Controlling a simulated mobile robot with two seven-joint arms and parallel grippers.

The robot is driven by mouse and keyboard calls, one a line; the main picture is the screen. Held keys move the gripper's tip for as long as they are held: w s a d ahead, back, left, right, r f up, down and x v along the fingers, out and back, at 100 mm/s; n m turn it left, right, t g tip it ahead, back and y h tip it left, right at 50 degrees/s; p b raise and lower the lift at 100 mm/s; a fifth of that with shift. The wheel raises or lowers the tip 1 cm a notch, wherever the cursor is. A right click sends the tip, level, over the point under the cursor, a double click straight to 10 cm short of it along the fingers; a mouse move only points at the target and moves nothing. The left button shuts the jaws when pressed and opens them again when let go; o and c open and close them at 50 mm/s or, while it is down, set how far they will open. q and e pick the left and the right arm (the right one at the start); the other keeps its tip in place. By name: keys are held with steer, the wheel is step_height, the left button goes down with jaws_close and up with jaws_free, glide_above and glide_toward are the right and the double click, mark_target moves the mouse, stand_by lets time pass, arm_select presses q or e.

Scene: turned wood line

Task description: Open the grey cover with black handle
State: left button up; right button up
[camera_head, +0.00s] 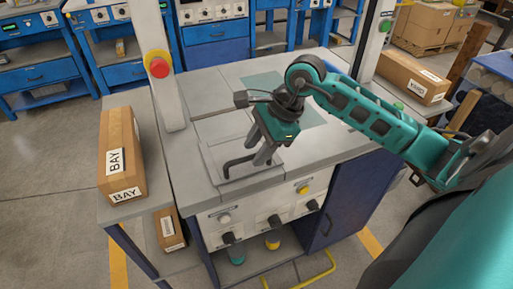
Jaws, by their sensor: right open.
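The grey cover (214,158) lies flat on the grey bench top, near its front left edge. Its black handle (236,163) is a bent bar standing up from the cover. My right gripper (263,157) comes from the right and points down at the handle's right part. Its fingers are apart, close to the handle; I cannot tell whether they touch it. The gripper and wrist hide part of the cover. My left gripper is not in view.
A post with a red button (158,66) stands on the bench's left. A cardboard box (122,155) sits on the side table, left. Knobs (274,221) line the bench front. Another box (412,78) stands back right. A green panel (262,82) lies behind the gripper.

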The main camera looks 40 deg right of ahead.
steer(key=shift+a+f, duration=0.15)
steer(key=shift+f, duration=0.2)
steer(key=shift+c, duration=0.4)
jaws_close()
